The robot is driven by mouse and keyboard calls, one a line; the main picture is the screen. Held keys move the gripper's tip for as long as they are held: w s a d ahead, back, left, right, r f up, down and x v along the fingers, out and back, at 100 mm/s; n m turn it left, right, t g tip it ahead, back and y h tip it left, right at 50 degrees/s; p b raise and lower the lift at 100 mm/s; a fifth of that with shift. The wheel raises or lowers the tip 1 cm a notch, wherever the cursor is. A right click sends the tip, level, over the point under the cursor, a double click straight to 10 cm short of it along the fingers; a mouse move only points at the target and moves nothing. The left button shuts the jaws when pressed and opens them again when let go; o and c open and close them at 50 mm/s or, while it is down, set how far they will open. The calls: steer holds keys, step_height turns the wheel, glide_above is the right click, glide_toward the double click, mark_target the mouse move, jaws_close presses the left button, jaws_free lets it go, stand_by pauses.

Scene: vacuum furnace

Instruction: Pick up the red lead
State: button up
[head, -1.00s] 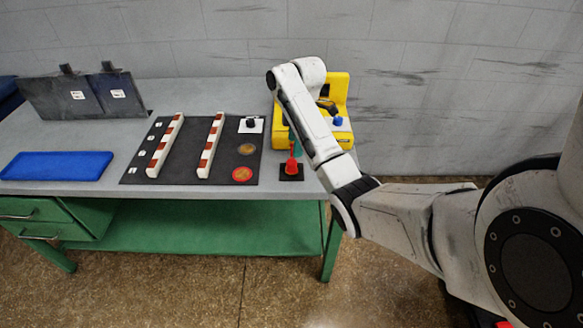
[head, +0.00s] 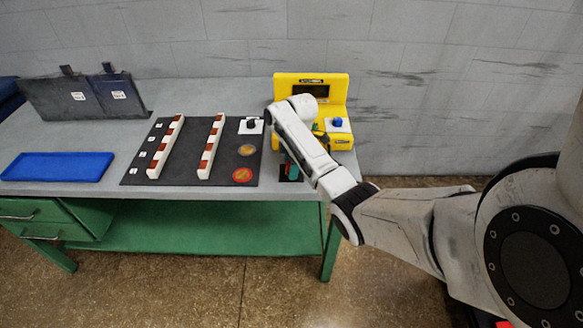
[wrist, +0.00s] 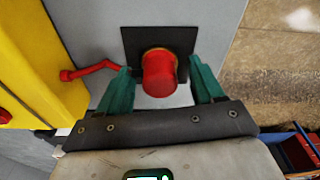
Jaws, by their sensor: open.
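The red lead (wrist: 158,77) shows in the wrist view as a thick red plug on a black square pad (wrist: 183,38). A thin red piece (wrist: 90,71) runs off to its left toward the yellow unit. My gripper (wrist: 160,65) is open, with one teal finger on each side of the plug and visible gaps between. In the head view my gripper (head: 291,169) is low over the pad at the table's front right edge, and the arm and fingers hide the lead.
The yellow unit (head: 283,84) with a blue knob (head: 338,121) stands just behind my gripper. A black mat (head: 190,177) with two striped bars, discs and a black knob lies to the left. A blue tray (head: 57,167) is farther left. Table edge is close.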

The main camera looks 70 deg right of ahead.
steer(key=c, duration=1.1)
